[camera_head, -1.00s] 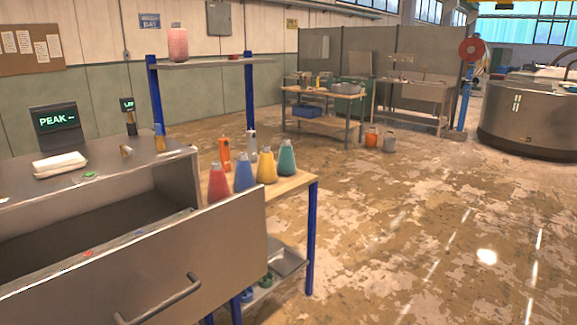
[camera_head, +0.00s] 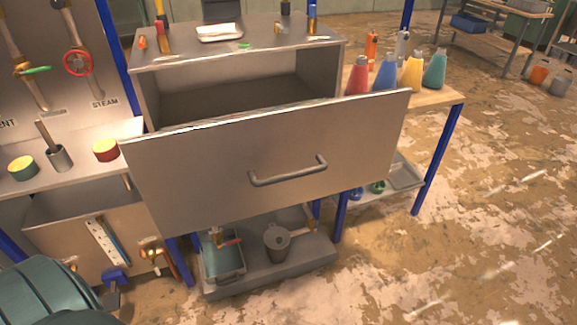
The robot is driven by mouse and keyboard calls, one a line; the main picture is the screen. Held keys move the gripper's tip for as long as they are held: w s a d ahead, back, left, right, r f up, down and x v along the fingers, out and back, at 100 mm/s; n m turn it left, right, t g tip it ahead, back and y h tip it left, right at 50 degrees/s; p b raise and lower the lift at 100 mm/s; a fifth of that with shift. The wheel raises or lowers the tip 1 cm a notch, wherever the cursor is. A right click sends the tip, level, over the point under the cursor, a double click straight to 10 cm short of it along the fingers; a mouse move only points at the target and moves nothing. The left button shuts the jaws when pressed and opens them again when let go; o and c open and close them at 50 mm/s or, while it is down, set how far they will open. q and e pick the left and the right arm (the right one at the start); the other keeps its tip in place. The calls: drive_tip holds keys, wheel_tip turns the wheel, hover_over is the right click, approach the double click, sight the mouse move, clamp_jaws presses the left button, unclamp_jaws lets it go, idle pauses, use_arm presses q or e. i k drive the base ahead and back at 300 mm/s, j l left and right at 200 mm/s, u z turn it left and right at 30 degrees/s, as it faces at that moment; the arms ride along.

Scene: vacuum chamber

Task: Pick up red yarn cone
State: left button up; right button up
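The red yarn cone (camera_head: 357,77) stands upright on the wooden table (camera_head: 445,97) to the right of the metal cabinet. It is the leftmost in a row with a blue cone (camera_head: 385,74), a yellow cone (camera_head: 411,73) and a teal cone (camera_head: 434,70). The raised edge of the cabinet's front panel partly hides its lower part. Neither of my grippers is in view.
The cabinet's tilted front panel (camera_head: 215,165) with its handle (camera_head: 288,171) juts out before the table. A left-hand bench (camera_head: 75,170) carries a red-sided tin (camera_head: 105,150). Trays and a grey pot (camera_head: 277,243) sit low down.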

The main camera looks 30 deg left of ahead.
sight(358, 83)
drive_tip(key=z, duration=1.15)
drive_tip(key=i, duration=4.6)
drive_tip(key=u, duration=0.25)
